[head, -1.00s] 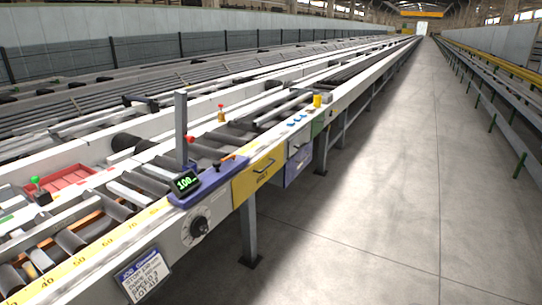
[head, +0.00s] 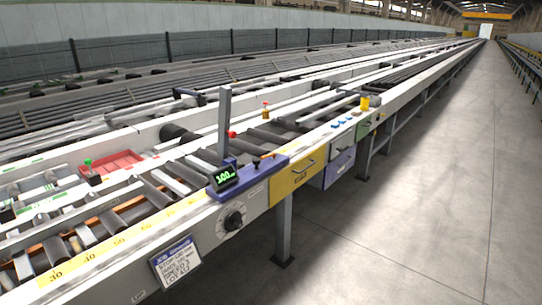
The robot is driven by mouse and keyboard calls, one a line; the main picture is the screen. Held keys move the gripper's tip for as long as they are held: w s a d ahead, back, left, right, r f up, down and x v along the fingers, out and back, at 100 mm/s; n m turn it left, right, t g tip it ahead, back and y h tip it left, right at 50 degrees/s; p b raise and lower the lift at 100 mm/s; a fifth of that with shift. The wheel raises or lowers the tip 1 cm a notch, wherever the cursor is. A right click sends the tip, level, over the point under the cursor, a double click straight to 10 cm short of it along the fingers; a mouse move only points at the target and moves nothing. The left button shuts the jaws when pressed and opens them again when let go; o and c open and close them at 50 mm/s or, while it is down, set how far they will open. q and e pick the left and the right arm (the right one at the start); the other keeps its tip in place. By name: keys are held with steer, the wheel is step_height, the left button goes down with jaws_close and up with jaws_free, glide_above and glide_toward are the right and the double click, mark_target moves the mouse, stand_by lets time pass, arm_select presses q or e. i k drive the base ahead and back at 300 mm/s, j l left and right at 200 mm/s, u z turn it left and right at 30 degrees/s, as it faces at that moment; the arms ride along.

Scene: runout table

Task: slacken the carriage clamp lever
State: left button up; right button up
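The blue carriage (head: 268,172) sits on the front rail of the runout table. It bears a tilted display (head: 223,177) with green digits that look like 100, and a tall grey upright (head: 224,120). A small dark lever with an orange-brown part (head: 257,163) stands on top of the carriage, right of the display; it may be the clamp lever. A red knob (head: 232,134) shows beside the upright; I cannot tell what it belongs to. Whether the clamp is tight cannot be seen. Neither of my grippers is in view.
A yellow scale strip (head: 118,240) runs along the front rail, above a dial (head: 233,218) and job card (head: 176,262). Yellow (head: 298,176) and purple (head: 339,167) drawers are right of the carriage. A red tray (head: 122,162) lies behind. The floor aisle at right is clear.

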mark_target(273, 154)
steer(key=i+l+u, duration=0.2)
steer(key=i, duration=0.25)
steer(key=i+l+u, duration=0.15)
steer(key=i, duration=0.25)
steer(key=i+l+u, duration=0.2)
steer(key=i, duration=0.25)
steer(key=l, duration=0.1)
